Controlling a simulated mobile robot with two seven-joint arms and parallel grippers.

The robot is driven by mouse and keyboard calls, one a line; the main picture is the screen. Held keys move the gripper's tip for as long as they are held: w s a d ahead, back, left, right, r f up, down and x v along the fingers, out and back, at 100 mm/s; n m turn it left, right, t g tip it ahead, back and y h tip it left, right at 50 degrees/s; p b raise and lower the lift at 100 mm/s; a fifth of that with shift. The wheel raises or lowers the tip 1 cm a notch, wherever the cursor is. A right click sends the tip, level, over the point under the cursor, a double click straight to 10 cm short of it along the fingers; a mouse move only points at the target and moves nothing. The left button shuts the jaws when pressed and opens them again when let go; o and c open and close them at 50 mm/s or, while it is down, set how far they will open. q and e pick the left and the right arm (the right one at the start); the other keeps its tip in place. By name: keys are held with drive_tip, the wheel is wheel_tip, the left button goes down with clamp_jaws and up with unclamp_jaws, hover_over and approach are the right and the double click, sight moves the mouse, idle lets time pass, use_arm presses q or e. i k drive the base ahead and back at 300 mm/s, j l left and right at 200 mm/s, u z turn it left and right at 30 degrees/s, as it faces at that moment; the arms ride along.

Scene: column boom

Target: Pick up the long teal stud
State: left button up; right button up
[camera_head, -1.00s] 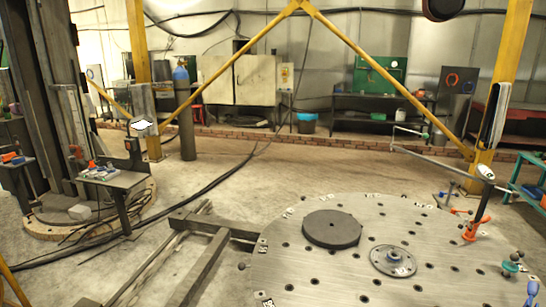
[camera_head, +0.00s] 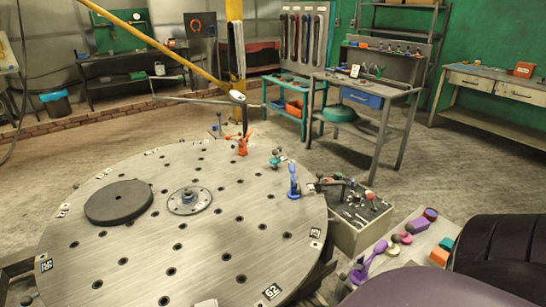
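I cannot pick out a long teal stud with certainty. A small teal piece with rounded ends (camera_head: 276,158) stands near the far right rim of the round table. A grey box (camera_head: 345,238) beside the table's right edge holds several small upright parts with coloured tops, too small to tell apart. A pale surface (camera_head: 405,262) at the lower right carries purple, pink, orange and teal pieces; a teal-green block (camera_head: 446,245) is among them. Neither of my grippers is in view.
The round perforated metal table (camera_head: 240,235) fills the lower left. It bears a dark disc (camera_head: 118,202), a metal flange (camera_head: 189,200), an orange clamp (camera_head: 243,143) and a blue clamp (camera_head: 293,182). Workbenches stand behind, including one with a blue drawer (camera_head: 362,98). Open floor lies between.

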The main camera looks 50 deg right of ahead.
sight(275, 160)
drive_tip(key=z, duration=1.55)
drive_tip(key=l+u, duration=0.15)
drive_tip(key=l, duration=0.35)
drive_tip(key=k+l+u, duration=0.15)
drive_tip(key=l, duration=0.35)
drive_tip(key=l+u, duration=0.25)
drive_tip(key=l, duration=0.65)
drive_tip(key=i+l+u, duration=0.1)
drive_tip(key=l+u, duration=0.2)
drive_tip(key=l, duration=1)
drive_tip(key=l+u, duration=0.3)
drive_tip(key=l, duration=1)
